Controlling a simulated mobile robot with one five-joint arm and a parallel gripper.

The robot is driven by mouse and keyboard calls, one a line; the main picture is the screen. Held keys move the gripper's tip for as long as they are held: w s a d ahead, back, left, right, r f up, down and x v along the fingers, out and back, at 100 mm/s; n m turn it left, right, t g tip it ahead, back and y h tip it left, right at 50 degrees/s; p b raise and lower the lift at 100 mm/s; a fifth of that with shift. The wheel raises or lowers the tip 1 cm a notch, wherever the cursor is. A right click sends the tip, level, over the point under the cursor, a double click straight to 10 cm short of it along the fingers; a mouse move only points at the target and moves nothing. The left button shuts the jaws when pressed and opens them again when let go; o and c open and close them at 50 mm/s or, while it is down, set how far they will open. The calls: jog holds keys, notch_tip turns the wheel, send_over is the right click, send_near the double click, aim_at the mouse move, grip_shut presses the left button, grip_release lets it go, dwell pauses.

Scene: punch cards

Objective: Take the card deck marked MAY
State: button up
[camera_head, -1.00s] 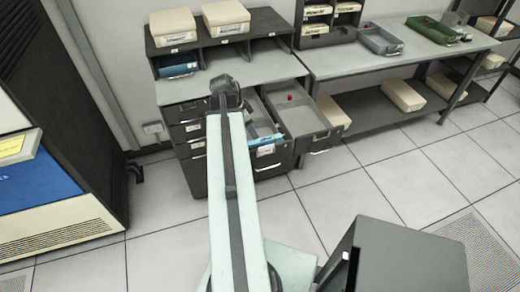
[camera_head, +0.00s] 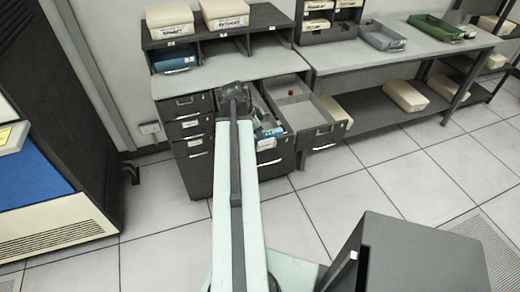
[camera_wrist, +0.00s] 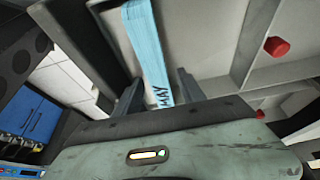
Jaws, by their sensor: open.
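The light-blue card deck marked MAY (camera_wrist: 146,40) shows in the wrist view, with its lettering nearest my gripper. My gripper (camera_wrist: 158,90) is open, its two dark fingers on either side of the deck's near end; I cannot tell whether either finger touches it. In the head view a light-blue deck (camera_head: 270,133) lies at the front of an open drawer with a white label (camera_head: 266,144). My arm hides much of that drawer, and the fingers are hard to make out there.
Another open drawer (camera_head: 318,120) to the right holds a small red object (camera_head: 291,92), also in the wrist view (camera_wrist: 276,46). Drawer walls stand close around my gripper. A blue item (camera_head: 174,64) lies in a shelf cubby. A dark grey box (camera_head: 405,255) stands at front right.

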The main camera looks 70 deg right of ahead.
jog(key=shift+r, duration=0.1)
grip_shut()
notch_tip(320, 180, up, 10)
jog(key=p, duration=1)
jog(key=shift+r+p, duration=0.15)
jog(key=shift+p, duration=0.15)
